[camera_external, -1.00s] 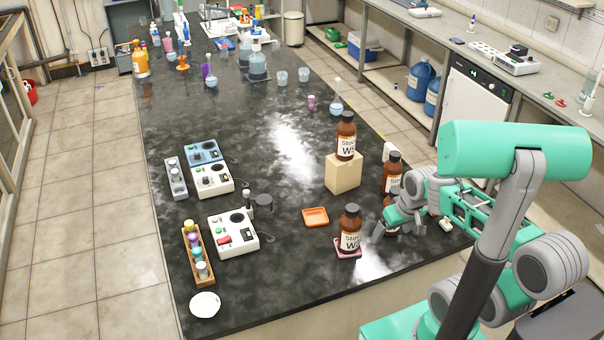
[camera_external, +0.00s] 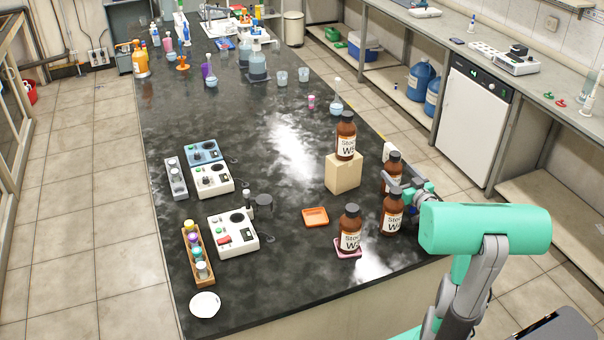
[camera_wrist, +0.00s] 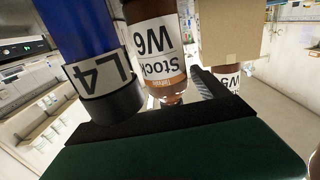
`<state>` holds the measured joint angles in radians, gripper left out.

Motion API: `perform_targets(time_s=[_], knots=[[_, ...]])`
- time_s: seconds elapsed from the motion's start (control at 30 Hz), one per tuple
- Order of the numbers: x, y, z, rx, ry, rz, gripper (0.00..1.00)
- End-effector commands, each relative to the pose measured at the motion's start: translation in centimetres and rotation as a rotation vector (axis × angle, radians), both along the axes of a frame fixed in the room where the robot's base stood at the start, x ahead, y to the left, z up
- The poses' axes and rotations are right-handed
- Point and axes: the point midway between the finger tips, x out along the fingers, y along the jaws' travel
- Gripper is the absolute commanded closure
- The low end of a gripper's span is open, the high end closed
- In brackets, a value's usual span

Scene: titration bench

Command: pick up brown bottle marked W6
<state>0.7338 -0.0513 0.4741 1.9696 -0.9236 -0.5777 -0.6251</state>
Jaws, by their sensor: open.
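The brown bottle marked W6 (camera_wrist: 155,50) appears upside down in the middle of the wrist view, close ahead of my gripper. In the external view it seems to be the rear brown bottle (camera_external: 393,160), upright to the right of the tan box; its label cannot be read there. My gripper (camera_external: 405,188) is open beside its lower part. A ridged grey finger shows right of W6 in the wrist view; the other finger is hidden there. I cannot tell whether a finger touches the bottle.
A blue L4 container (camera_wrist: 85,50) with a black cap stands close beside W6. Another bottle tops the tan box (camera_external: 343,175). A brown bottle (camera_external: 391,222) stands just in front of my gripper, another (camera_external: 350,228) on a pink mat. An orange tray (camera_external: 315,217) lies left.

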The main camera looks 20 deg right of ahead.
Motion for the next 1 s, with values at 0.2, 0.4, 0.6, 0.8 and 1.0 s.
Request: perform_targets(time_s=[0.2,0.4,0.6,0.8,1.0], knots=[[3.6,1.0,0.1,0.001,0.003,0.006,0.16],[5.9,0.8,-0.1,0.002,0.002,0.002,0.16],[5.9,0.8,-0.1,0.002,0.002,0.001,0.18],[5.8,0.8,-0.1,0.002,0.002,0.001,0.34],[5.8,0.8,-0.1,0.002,0.002,0.001,0.50]])
